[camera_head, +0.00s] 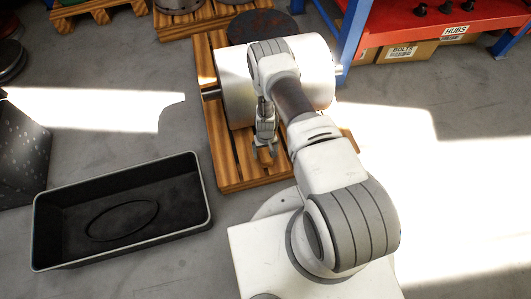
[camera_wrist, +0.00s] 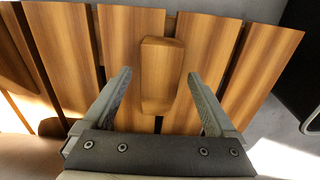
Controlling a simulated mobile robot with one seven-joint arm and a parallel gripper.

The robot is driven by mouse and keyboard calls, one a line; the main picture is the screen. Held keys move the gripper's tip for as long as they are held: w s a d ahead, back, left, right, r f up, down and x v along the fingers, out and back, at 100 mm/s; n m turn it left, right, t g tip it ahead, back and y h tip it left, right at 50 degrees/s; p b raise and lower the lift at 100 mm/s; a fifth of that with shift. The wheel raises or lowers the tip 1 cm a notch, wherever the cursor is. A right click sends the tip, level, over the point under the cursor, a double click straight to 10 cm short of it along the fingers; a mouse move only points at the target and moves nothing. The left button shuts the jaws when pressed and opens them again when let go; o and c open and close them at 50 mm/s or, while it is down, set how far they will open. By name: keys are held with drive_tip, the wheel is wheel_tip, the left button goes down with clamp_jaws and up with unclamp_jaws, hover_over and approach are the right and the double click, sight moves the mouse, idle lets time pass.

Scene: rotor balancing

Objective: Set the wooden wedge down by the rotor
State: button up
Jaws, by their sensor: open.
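The wooden wedge (camera_wrist: 161,62) lies on the pallet's slats in the wrist view, long side running away from me. My gripper (camera_wrist: 160,80) is open, with one finger on each side of the wedge and a gap on both sides. In the head view the wedge (camera_head: 265,157) shows at my gripper (camera_head: 264,144), at the near side of the rotor. The rotor (camera_head: 235,92) is a large white cylinder with a metal shaft, on the pallet (camera_head: 226,175). My arm hides its middle. I cannot tell whether the wedge touches the rotor.
A dark tray (camera_head: 202,185) with a thin black ring (camera_head: 90,229) in it stands left of the pallet. A small wooden piece (camera_head: 350,141) shows right of my arm. A red and blue shelf (camera_head: 400,22) with boxes stands at back right. Floor at right is clear.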

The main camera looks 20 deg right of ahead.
drive_tip(key=w+a+r+t+p, duration=0.15)
drive_tip(key=w+r, duration=0.25)
drive_tip(key=r, duration=1.1)
drive_tip(key=w+d+r+p, duration=0.1)
drive_tip(key=w+r+p, duration=0.15)
drive_tip(key=r, duration=1.35)
wheel_tip(320, 180, up, 19)
drive_tip(key=s+t, duration=0.1)
drive_tip(key=s+r+t, duration=0.2)
drive_tip(key=s+r, duration=1)
drive_tip(key=r, duration=0.4)
drive_tip(key=s+r, duration=0.2)
drive_tip(key=s, duration=0.5)
drive_tip(key=s+r+t, duration=0.1)
drive_tip(key=s+r, duration=0.2)
drive_tip(key=s, duration=0.4)
drive_tip(key=shift+d+r+b, duration=0.25)
drive_tip(key=shift+b, duration=0.1)
